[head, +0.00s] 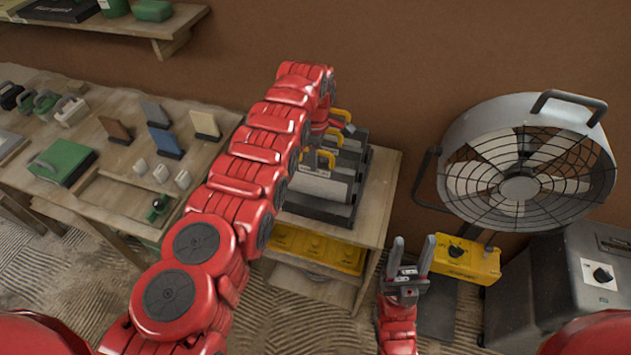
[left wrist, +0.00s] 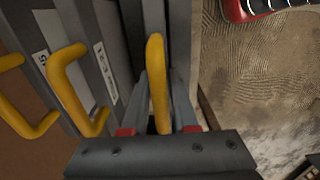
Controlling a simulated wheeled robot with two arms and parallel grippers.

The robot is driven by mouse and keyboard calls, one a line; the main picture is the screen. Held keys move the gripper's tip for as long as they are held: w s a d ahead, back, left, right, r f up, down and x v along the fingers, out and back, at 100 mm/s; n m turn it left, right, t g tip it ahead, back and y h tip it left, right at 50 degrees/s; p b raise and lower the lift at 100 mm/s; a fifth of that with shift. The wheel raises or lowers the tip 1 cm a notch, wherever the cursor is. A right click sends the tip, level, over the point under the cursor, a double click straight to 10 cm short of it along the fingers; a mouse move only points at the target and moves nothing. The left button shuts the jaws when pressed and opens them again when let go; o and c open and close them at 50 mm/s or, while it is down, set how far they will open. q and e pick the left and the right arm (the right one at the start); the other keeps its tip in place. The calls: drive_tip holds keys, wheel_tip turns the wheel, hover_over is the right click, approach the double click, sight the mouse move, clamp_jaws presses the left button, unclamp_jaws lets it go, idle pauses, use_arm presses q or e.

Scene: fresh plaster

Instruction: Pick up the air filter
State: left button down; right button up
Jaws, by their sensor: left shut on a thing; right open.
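Air filters with yellow handles stand upright side by side in a dark rack (head: 318,208) on a small wooden stand. The front air filter (head: 320,187) has a pale face with a label. In the left wrist view its yellow handle (left wrist: 156,70) is between the fingers of my left gripper (left wrist: 158,108), which is shut on it. In the head view my left arm hides most of that gripper. Two more yellow handles (left wrist: 75,85) show beside it. I cannot tell whether the held filter is lifted. My right gripper (head: 412,246) is open and empty, right of the stand.
Yellow trays (head: 310,248) sit on the stand's lower shelf. A large fan (head: 520,165) and a grey machine (head: 590,275) stand at the right. A workbench (head: 95,190) with tools is at the left. Textured floor lies in front.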

use_arm(q)
drive_tip(key=shift+r, duration=0.1)
idle(0.5)
drive_tip(key=shift+w+r, duration=0.1)
drive_tip(key=shift+r, duration=0.4)
wheel_tip(320, 180, up, 8)
drive_tip(key=shift+f+b, duration=0.2)
drive_tip(key=shift+b, duration=0.75)
drive_tip(key=shift+r, duration=0.7)
drive_tip(key=shift+f, duration=0.1)
